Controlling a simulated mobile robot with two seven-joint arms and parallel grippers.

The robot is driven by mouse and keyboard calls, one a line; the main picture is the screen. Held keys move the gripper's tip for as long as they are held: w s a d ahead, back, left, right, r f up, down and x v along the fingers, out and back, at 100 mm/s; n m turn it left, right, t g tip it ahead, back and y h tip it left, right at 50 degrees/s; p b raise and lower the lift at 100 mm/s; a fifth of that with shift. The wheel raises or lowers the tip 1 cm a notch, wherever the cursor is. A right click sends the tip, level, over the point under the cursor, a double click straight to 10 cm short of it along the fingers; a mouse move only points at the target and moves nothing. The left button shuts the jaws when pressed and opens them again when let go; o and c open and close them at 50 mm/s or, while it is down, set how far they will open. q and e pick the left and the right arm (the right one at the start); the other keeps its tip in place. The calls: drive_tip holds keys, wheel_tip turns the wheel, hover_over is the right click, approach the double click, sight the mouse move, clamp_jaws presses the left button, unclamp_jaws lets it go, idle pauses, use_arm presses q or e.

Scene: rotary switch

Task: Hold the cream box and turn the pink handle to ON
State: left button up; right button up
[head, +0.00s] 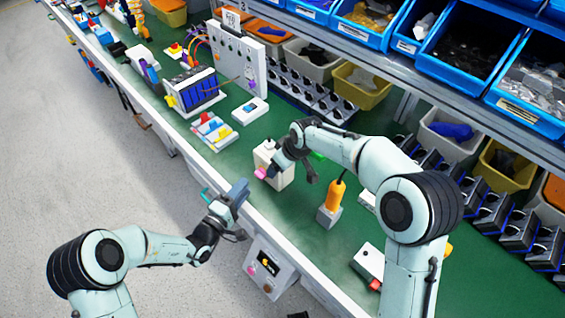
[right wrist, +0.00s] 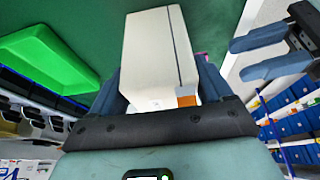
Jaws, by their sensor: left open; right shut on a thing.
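The cream box (head: 285,179) stands on the green bench near its front edge. It also shows in the right wrist view (right wrist: 152,55), between the fingers. The pink handle (head: 260,173) is on the box's left side in the head view; only a sliver of pink shows in the right wrist view. Which way the handle points, and any ON mark, I cannot make out. My right gripper (right wrist: 155,90) is shut on the cream box from above. My left gripper (head: 222,200) is open and empty, left of the box at the bench edge, apart from the handle.
An orange-handled tool in a grey holder (head: 329,215) stands right of the box. A green tray (right wrist: 45,55) shows in the right wrist view. A white box with a red button (head: 369,263) lies nearer. Blue bins (head: 375,22) line the shelf.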

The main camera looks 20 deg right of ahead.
drive_tip(key=o, duration=1.3)
drive_tip(key=shift+c, duration=0.2)
drive_tip(key=v, duration=1.2)
